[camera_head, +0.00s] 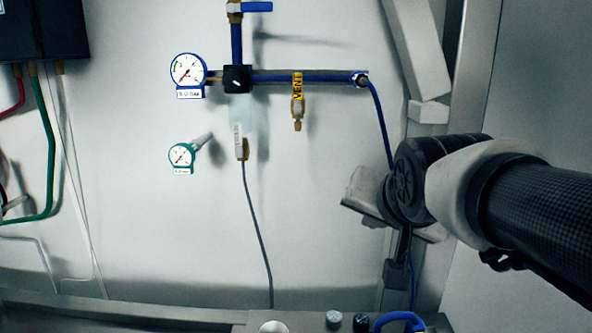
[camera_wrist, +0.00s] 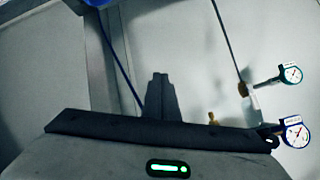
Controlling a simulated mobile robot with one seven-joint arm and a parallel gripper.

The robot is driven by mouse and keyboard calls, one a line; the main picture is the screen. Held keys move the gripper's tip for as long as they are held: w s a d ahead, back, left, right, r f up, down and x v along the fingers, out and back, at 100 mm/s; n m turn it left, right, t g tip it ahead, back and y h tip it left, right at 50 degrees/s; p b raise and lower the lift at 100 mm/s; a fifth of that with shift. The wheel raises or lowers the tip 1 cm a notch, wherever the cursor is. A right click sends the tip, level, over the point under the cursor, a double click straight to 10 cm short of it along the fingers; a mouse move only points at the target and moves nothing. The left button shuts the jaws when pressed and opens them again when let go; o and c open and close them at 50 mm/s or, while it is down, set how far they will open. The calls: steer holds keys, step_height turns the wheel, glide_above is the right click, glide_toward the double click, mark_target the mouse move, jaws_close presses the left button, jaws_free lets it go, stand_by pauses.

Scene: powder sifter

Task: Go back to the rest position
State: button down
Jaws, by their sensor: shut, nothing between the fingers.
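My gripper (camera_wrist: 159,78) shows in the wrist view as two dark fingers pressed together with nothing between them. It stands in front of the pale wall, apart from the pipes and gauges. In the head view my arm comes in from the right, its wrist at the right of the blue pipework. The fingers cannot be made out there.
A thin blue hose (camera_head: 380,120) runs down close to my wrist.

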steer(key=s+d+f+n+g+b, duration=0.25)
steer(key=s+f+n+g, duration=0.25)
steer(key=s+f, duration=0.95)
step_height(320, 180, up, 20)
steer(key=p, duration=1.9)
steer(key=shift+a, duration=0.15)
